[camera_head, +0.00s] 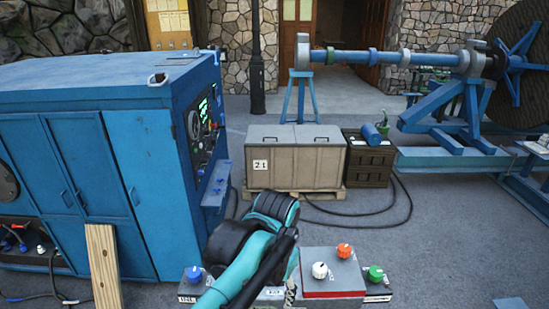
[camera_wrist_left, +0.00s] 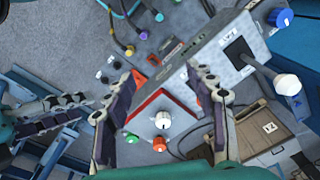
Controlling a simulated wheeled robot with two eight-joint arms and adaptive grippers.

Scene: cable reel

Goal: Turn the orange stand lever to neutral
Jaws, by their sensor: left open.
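The orange lever knob (camera_head: 344,249) stands on a grey control box with a red-edged top (camera_head: 335,287), beside a white knob (camera_head: 320,270) and a green knob (camera_head: 375,273). In the left wrist view the orange knob (camera_wrist_left: 159,144) and white knob (camera_wrist_left: 163,119) show between my left gripper's spread fingers (camera_wrist_left: 165,75). The fingers are open, with nothing clasped; contact with the box cannot be told. In the head view my left gripper (camera_head: 290,272) is beside the box's left side, its fingers mostly hidden. My right gripper (camera_wrist_left: 90,108) appears at the left wrist view's left edge; its opening is unclear.
A blue knob (camera_head: 193,272) stands left of my arm. A large blue machine cabinet (camera_head: 90,150) fills the left. A beige crate (camera_head: 295,165) on a pallet stands behind, and a cable reel (camera_head: 520,60) on a blue frame is at right. Dark cable lies on open floor.

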